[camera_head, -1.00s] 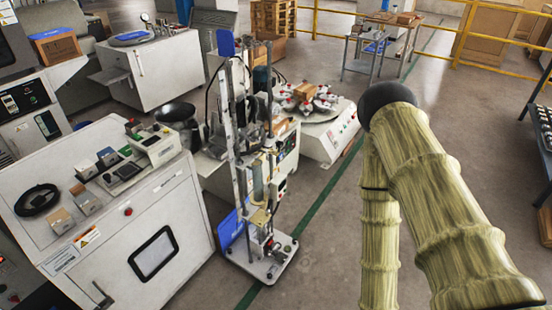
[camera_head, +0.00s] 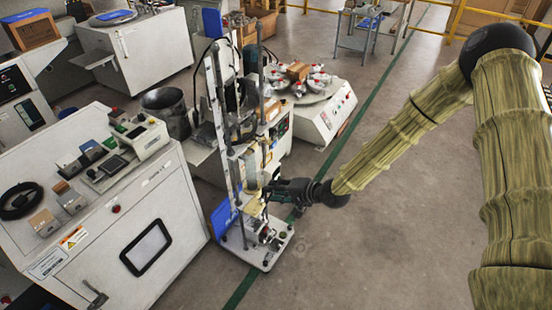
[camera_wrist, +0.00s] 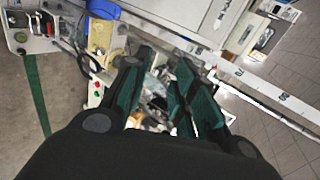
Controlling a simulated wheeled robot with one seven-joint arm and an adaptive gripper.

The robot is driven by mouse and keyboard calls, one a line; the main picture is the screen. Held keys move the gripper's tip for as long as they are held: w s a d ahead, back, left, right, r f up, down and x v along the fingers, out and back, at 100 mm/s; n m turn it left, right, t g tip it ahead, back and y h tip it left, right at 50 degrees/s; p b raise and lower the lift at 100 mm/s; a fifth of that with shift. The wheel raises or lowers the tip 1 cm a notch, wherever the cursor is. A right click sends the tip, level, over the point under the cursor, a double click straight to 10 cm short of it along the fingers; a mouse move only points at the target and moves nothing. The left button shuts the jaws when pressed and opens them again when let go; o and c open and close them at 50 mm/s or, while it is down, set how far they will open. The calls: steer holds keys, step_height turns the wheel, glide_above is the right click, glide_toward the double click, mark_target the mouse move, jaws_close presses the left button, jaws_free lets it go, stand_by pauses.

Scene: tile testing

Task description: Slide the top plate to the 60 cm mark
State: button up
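The tall test stand (camera_head: 222,150) stands upright on a pale base plate (camera_head: 262,252), with a light vertical rail on its left side. A small yellowish plate or block (camera_head: 251,207) sits low on the stand; I cannot tell whether it is the top plate. My gripper (camera_head: 268,190) is beside the stand's lower half. In the wrist view its green-lined fingers (camera_wrist: 160,90) are apart, with stand parts visible between them.
A white cabinet (camera_head: 110,235) with small blocks and a display is close on the left. A white machine with a round table (camera_head: 320,115) stands behind the stand. The floor (camera_head: 370,240) to the right is clear. A yellow railing (camera_head: 425,30) is at the back.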

steer(key=t+y, duration=0.1)
steer(key=y, duration=0.1)
glide_toward(252, 155)
steer(key=shift+m, duration=0.3)
steer(key=shift+b+x, duration=2.3)
steer(key=shift+x, duration=2.75)
steer(key=shift+s+f, duration=0.15)
jaws_close()
steer(key=shift+f, duration=0.1)
steer(key=shift+f, duration=0.1)
